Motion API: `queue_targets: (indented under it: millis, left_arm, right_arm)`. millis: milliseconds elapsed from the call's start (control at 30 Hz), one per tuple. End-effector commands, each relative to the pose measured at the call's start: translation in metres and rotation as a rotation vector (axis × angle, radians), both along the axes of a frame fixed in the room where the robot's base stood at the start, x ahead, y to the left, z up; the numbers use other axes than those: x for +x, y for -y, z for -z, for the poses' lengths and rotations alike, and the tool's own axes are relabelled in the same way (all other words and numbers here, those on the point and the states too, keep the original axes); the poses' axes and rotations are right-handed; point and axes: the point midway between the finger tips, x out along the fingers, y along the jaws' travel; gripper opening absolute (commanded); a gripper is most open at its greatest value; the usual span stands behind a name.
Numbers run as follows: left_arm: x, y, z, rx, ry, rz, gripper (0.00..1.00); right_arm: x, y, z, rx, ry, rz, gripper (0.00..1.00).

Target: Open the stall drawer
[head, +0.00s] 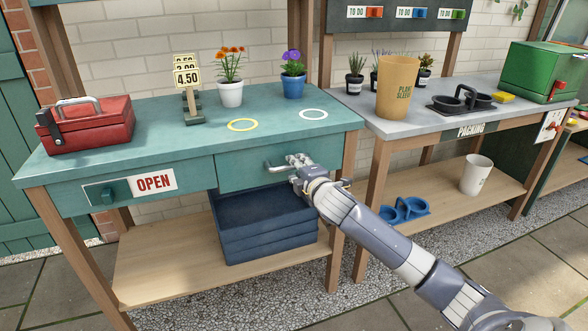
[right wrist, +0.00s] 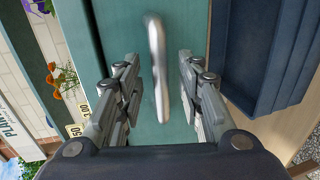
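The teal stall drawer (head: 238,175) is in the right half of the stall's front. It looks closed, its front about level with the stall. Its silver bar handle (head: 275,166) is partly hidden by my right gripper (head: 300,171). In the right wrist view the handle (right wrist: 157,75) stands between the two fingers of the right gripper (right wrist: 159,62). The fingers are apart, with clear gaps to the handle on both sides. My left gripper is not in view.
Navy crates (head: 265,225) are stacked on the shelf below the drawer. The teal stall top (head: 175,115) holds a red toolbox (head: 90,125), price signs and two flower pots. The grey packing table (head: 400,125) stands at the right, with a tan pot bag (head: 398,88) on it.

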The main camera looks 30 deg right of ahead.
Motion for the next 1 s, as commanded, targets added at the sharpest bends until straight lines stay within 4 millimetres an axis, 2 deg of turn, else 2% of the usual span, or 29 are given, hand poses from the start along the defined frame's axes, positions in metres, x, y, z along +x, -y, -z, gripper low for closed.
queue_targets:
  millis: [200, 567, 733, 1000]
  left_arm:
    - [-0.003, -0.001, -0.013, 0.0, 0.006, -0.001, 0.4]
    - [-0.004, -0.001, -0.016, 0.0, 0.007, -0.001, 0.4]
    - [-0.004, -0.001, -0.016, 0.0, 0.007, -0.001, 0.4]
    - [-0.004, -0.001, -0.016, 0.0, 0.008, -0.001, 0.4]
  right_arm:
    - [0.019, 0.005, 0.005, 0.001, 0.0, 0.0, 0.34]
    - [0.023, 0.005, 0.005, 0.0, 0.0, 0.0, 0.34]
    - [0.023, 0.005, 0.005, 0.0, 0.0, 0.0, 0.0]
    - [0.023, 0.005, 0.005, 0.0, -0.001, 0.0, 0.0]
